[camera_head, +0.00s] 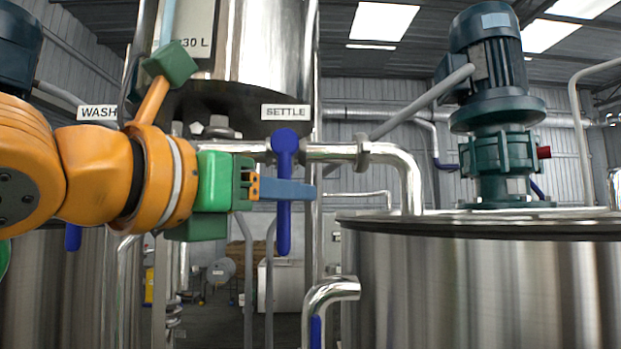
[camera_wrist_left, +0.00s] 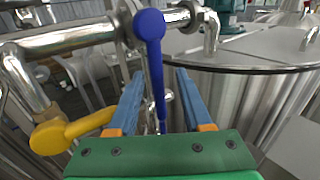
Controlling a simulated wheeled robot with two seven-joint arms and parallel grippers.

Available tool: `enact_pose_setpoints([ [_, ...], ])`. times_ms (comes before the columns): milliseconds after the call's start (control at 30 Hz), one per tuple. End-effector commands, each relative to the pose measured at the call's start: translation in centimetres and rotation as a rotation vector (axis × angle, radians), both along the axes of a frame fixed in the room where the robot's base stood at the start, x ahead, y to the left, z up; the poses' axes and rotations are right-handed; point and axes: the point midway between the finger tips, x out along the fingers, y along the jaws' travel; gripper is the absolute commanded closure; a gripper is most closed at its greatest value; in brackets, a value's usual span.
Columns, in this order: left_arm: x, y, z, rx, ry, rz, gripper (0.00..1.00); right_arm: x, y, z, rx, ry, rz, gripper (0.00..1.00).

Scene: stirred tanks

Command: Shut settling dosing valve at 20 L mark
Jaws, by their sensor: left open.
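The blue lever of the settling valve (camera_head: 285,215) hangs straight down from the horizontal steel pipe under the SETTLE label (camera_head: 286,112). My left gripper (camera_head: 300,190) is level with the lever's middle, its blue fingers reaching right past it. In the left wrist view the lever (camera_wrist_left: 154,50) runs down between the two spread fingers of the gripper (camera_wrist_left: 160,78), with gaps visible at both sides. The fingers are open. A plate marked 30 L (camera_head: 195,43) is on the steel vessel at the top left; a 20 L mark cannot be seen. My right gripper is out of view.
A steel tank (camera_head: 480,290) with a green motor (camera_head: 487,65) stands at the right. A WASH label (camera_head: 97,112) is at the left, partly behind my arm. A yellow lever (camera_wrist_left: 75,130) shows in the left wrist view, left of the gripper.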

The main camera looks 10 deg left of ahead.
Motion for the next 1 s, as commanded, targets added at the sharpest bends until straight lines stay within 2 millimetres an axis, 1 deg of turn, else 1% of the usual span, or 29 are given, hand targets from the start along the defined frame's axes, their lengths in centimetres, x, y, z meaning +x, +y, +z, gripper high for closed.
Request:
enact_pose_setpoints([
  [33, 0.58, -0.16, 0.26, 0.001, 0.002, 0.001, 0.50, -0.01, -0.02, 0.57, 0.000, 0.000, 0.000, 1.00],
  [100, 1.04, -0.33, 0.14, 0.000, 0.000, 0.000, 0.50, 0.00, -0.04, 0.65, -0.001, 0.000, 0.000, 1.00],
  [333, 1.19, -0.39, -0.06, 0.000, 0.000, 0.000, 0.50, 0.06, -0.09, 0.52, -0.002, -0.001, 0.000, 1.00],
  [367, 1.19, -0.39, -0.06, 0.000, 0.000, 0.000, 0.58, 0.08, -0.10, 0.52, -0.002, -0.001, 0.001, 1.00],
  [400, 1.18, -0.39, -0.05, 0.000, 0.000, 0.000, 0.69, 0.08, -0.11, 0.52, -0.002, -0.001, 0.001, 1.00],
  [467, 1.17, -0.38, -0.05, 0.000, 0.000, 0.000, 0.85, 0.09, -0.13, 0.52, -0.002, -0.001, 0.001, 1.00],
  [500, 1.17, -0.38, -0.05, 0.000, 0.000, 0.000, 0.96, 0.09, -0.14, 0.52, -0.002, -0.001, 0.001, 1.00],
  [533, 1.16, -0.38, -0.04, 0.000, 0.000, 0.000, 1.00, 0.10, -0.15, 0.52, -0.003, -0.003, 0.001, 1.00],
  [1000, 1.16, -0.37, -0.03, 0.000, -0.001, 0.000, 1.00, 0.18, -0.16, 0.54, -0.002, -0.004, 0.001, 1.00],
])
